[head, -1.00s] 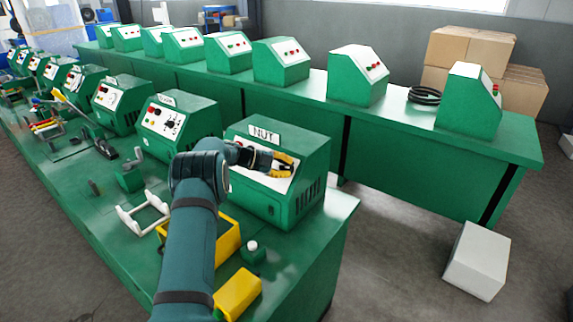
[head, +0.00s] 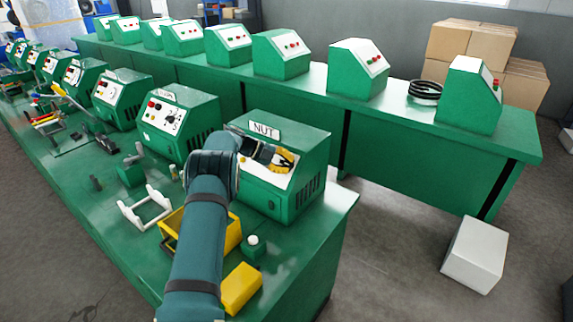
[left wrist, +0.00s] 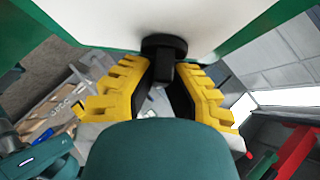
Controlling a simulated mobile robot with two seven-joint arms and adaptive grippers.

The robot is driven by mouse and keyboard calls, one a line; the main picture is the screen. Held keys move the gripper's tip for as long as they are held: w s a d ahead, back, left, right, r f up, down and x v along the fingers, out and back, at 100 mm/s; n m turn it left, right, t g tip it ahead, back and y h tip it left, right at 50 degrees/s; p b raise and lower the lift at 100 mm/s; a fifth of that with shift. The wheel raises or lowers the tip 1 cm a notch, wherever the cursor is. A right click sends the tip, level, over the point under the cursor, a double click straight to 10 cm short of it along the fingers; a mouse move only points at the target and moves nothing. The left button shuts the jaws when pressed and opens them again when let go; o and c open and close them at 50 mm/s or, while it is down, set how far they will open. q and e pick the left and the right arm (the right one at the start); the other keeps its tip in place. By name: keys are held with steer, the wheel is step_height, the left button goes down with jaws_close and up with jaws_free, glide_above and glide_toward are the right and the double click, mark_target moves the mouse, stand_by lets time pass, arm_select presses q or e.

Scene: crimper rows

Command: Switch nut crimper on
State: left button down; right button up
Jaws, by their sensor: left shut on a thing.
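The nut crimper (head: 292,205) is a green box with a sloped white panel and a NUT label (head: 264,130). It stands at the near right end of the front bench. My left gripper (head: 284,160), with yellow fingers, is at this panel. In the left wrist view the gripper (left wrist: 163,75) is shut on a black knob (left wrist: 164,45) that stands out from the white panel (left wrist: 85,18). The knob's pointer and most of the panel's controls are hidden by the gripper and arm. My right gripper does not show.
A second green crimper (head: 183,135) stands left of it. A yellow bin (head: 228,235), a yellow block (head: 241,288), a green box with a white button (head: 253,247) and a white bracket (head: 145,212) lie on the bench nearby. The rear bench holds more crimpers.

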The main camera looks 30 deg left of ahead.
arm_select(q)
steer(key=c, duration=1)
jaws_free()
steer(key=shift+d, duration=0.15)
steer(key=v, duration=1.2)
steer(key=shift+w, duration=0.1)
